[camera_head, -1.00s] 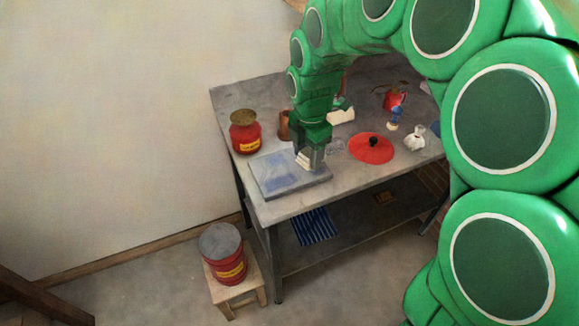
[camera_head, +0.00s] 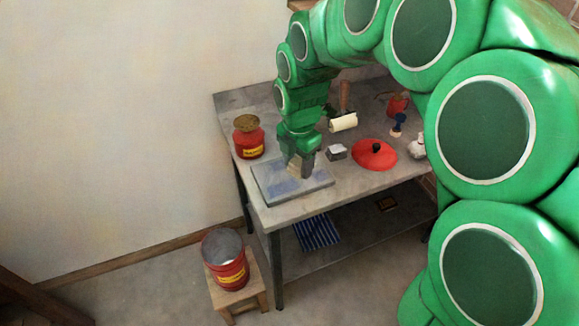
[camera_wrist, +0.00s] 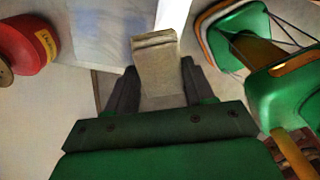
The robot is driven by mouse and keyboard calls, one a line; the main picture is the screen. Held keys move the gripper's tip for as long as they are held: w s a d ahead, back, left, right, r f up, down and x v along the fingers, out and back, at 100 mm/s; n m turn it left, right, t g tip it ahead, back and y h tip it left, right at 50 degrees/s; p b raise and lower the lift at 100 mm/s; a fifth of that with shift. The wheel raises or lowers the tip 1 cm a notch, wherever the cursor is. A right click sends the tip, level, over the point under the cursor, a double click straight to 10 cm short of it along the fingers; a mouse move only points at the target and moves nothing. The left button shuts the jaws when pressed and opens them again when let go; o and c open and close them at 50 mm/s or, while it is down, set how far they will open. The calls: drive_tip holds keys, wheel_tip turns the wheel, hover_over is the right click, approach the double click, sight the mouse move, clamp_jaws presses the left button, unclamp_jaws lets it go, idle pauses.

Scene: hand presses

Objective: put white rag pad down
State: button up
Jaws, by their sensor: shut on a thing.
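My gripper (camera_head: 301,170) is over the grey slab with a bluish top (camera_head: 265,188), near the left front of the workbench. It is shut on an off-white pad, which I take for the white rag pad (camera_wrist: 155,62). In the wrist view the pad stands out between the two dark fingers, with the slab's pale surface (camera_wrist: 100,35) beyond it. In the head view the pad is small and mostly hidden by the gripper. I cannot tell whether it touches the slab.
A red can (camera_head: 249,143) stands left of the slab. A small metal block (camera_head: 336,152), a red disc with a black knob (camera_head: 374,154), a white roller (camera_head: 343,122) and a white bundle (camera_head: 418,146) lie to the right. Another red can (camera_head: 228,262) sits on a low stool.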

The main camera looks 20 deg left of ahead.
drive_tip(key=w+a+f, duration=0.2)
drive_tip(key=w, duration=0.1)
hover_over(289, 175)
drive_tip(key=f, duration=0.2)
drive_tip(key=s+f, duration=0.1)
drive_tip(key=f, duration=0.1)
drive_tip(key=shift+d+f, duration=0.1)
drive_tip(key=shift+d, duration=0.3)
drive_tip(key=shift+w+a+f, duration=0.35)
drive_tip(key=shift+w+f, duration=0.2)
drive_tip(key=shift+f, duration=1.7)
drive_tip(key=shift+f, duration=0.1)
drive_tip(key=o, duration=1)
